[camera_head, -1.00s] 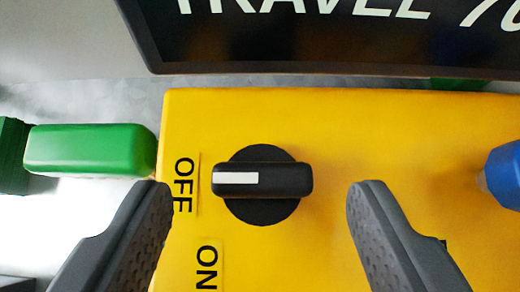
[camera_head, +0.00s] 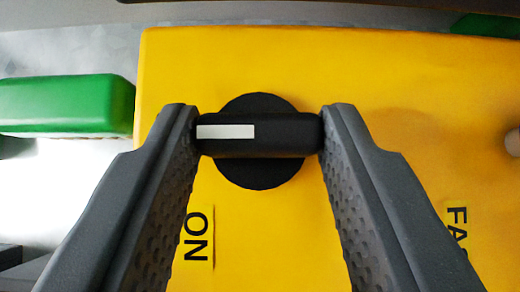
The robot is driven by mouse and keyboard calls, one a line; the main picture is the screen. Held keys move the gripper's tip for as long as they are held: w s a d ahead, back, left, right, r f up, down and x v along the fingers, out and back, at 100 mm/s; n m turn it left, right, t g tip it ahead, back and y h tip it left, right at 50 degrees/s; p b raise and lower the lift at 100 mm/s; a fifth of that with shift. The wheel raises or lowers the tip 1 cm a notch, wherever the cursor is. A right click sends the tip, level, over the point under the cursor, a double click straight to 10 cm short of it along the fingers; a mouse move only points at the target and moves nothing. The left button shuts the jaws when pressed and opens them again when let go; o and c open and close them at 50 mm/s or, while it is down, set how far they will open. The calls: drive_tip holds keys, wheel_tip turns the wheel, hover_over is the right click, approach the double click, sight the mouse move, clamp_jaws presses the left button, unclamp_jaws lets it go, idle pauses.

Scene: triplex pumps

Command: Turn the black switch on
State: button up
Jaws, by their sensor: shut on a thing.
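The black switch (camera_head: 262,146) is a round knob with a raised bar handle, mounted on a yellow box (camera_head: 390,90). Its bar lies level across the picture, with the white mark at its left end. An ON label (camera_head: 196,236) is below and left of the knob.
A green block-shaped part (camera_head: 68,105) sticks out left of the yellow box. A partly hidden label (camera_head: 457,230) is on the box at the lower right. A dark edge runs along the top of the picture.

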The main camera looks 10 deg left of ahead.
drive_tip(key=shift+a+r+p, duration=0.1)
drive_tip(key=shift+r+p, duration=0.1)
drive_tip(key=shift+p, duration=0.1)
drive_tip(key=shift+o, duration=0.3)
drive_tip(key=w+d+r+p, duration=0.1)
drive_tip(key=p, duration=0.2)
drive_tip(key=shift+d, duration=0.1)
drive_tip(key=shift+o, duration=0.5)
drive_tip(key=shift+w+d+r+m+p, duration=0.15)
drive_tip(key=shift+m+p, duration=0.25)
drive_tip(key=shift+m, duration=0.2)
drive_tip(key=shift+d+r+m+p, duration=0.1)
drive_tip(key=shift+m+p, duration=0.25)
drive_tip(key=shift+m, duration=0.25)
drive_tip(key=shift+d+m, duration=0.1)
drive_tip(key=shift+m, duration=0.4)
clamp_jaws()
unclamp_jaws()
drive_tip(key=shift+f, duration=0.35)
drive_tip(key=o, duration=0.8)
drive_tip(key=shift+a+f, duration=0.1)
drive_tip(key=shift+a, duration=0.25)
